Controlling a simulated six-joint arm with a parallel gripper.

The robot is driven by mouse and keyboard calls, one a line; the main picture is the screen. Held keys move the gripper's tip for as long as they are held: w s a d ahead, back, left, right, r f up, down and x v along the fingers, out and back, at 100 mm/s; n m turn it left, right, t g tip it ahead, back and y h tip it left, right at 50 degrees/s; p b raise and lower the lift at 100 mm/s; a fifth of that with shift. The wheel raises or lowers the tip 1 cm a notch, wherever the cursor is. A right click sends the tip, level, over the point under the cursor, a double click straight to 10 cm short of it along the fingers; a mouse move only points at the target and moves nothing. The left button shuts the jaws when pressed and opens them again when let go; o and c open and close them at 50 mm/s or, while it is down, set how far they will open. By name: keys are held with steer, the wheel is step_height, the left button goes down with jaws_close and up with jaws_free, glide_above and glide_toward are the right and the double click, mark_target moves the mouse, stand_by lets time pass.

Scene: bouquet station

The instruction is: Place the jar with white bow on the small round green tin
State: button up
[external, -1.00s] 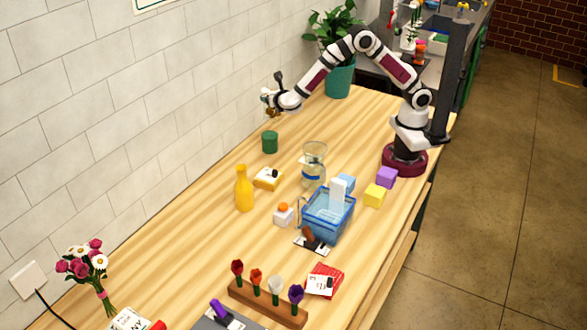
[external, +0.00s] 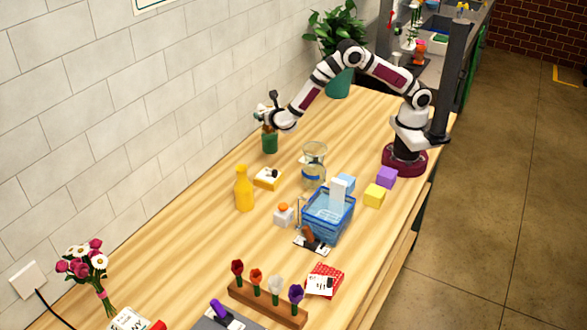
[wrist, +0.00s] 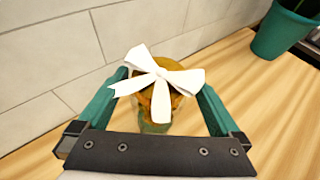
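The jar with white bow (wrist: 158,85) sits between the two green fingers of my gripper (wrist: 157,100) in the wrist view. It has an amber-brown top, and the white bow hides much of it. My gripper is shut on it. In the external view, my gripper (external: 268,116) is directly over the small round green tin (external: 269,144), which stands upright near the wall. The jar is small there, at the tin's top; I cannot tell whether they touch. A bit of green shows beneath the jar in the wrist view.
A blue basket (external: 328,216) is farther right. The tiled wall (external: 150,110) is close behind the tin. A potted plant (external: 338,82) stands at the back.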

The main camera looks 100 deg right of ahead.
steer(key=shift+r, duration=0.15)
steer(key=w+v, duration=0.1)
steer(key=v, duration=1.1)
steer(key=s+a+r+m+g+y, duration=0.15)
steer(key=s+m+y, duration=0.35)
steer(key=s, duration=0.5)
steer(key=s+r+m+g+y, duration=0.2)
steer(key=s+r+m+y, duration=0.1)
steer(key=s+m, duration=0.6)
steer(key=s+a+m+t+y, duration=0.2)
steer(key=s+a+m+y, duration=0.5)
steer(key=s+a+m, duration=0.3)
steer(key=s+a+f, duration=0.1)
steer(key=s, duration=0.3)
